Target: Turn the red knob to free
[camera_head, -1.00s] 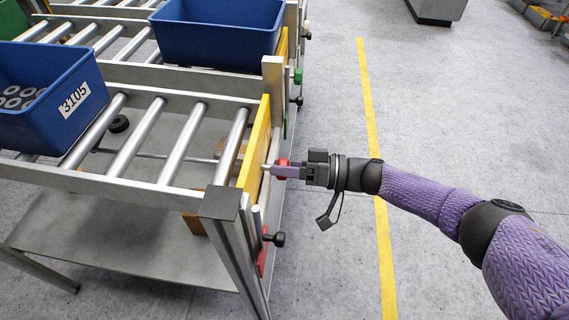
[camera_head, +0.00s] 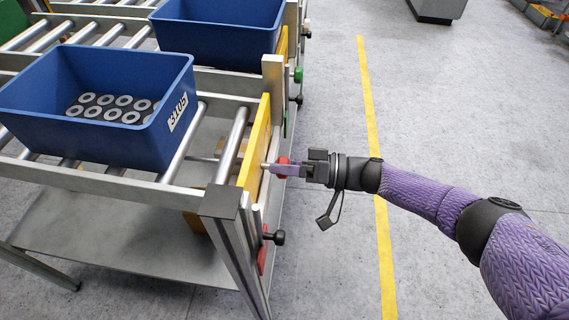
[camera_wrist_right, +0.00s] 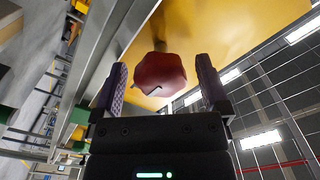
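The red knob (camera_wrist_right: 160,75) sits on a short stem on the yellow plate (camera_wrist_right: 215,35) in the right wrist view. In the head view a bit of the red knob (camera_head: 283,160) shows behind the fingers, beside the yellow plate (camera_head: 257,142) at the conveyor's end. My right gripper (camera_wrist_right: 160,88) is open, with one purple finger on each side of the knob and a gap on both sides. In the head view the right gripper (camera_head: 280,170) reaches in from the right. My left gripper is not in view.
A blue bin (camera_head: 85,135) with several grey rings lies on the near rollers, close to the yellow plate. Another blue bin (camera_head: 215,40) is on the far lane. A green knob (camera_head: 298,75) and a black knob (camera_head: 279,238) sit on the frame. Floor to the right is clear.

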